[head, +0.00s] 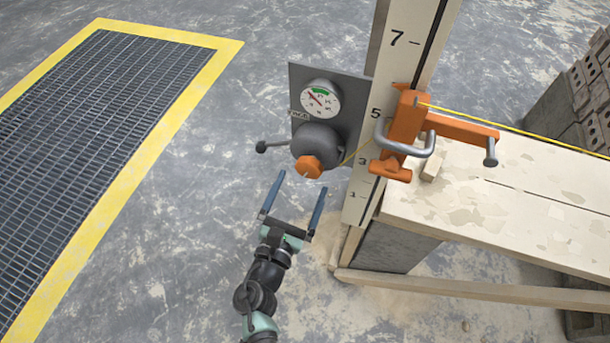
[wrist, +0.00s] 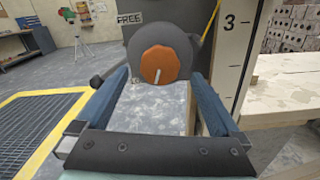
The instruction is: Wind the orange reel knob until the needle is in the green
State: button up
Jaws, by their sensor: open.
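The orange reel knob (head: 307,167) sits on the front of a grey round reel housing (head: 316,143) on a grey plate. In the wrist view the knob (wrist: 159,65) shows a white mark pointing down. The dial gauge (head: 320,98) is above the reel; its red needle points to the upper left, and the green band is at the top, so the needle appears outside the green. My gripper (head: 299,185) is open and empty, just in front of and below the knob, with its blue fingers apart. The fingers also show in the wrist view (wrist: 165,95), not touching the knob.
A grey lever with a ball end (head: 262,147) sticks out left of the reel. An orange clamp (head: 405,130) holds the numbered post (head: 358,195) at right, by a plank (head: 470,200). Floor at left is open, with a yellow-edged grate (head: 95,85).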

aim_at(308, 173)
jog(key=shift+x, duration=1.6)
jog(key=c, duration=1.3)
jog(key=shift+f+m+b, duration=0.1)
jog(key=shift+m+b, duration=0.3)
jog(key=shift+b, duration=0.15)
jog(key=shift+f+m+b, duration=0.1)
jog(key=shift+m+b, duration=0.9)
jog(key=m+b, duration=0.2)
jog(key=shift+m, duration=0.4)
jog(key=m+b, duration=0.3)
jog(key=m, duration=0.1)
jog(key=shift+b, duration=0.35)
jog(key=shift+m+b, duration=0.7)
jog(key=shift+m, duration=0.3)
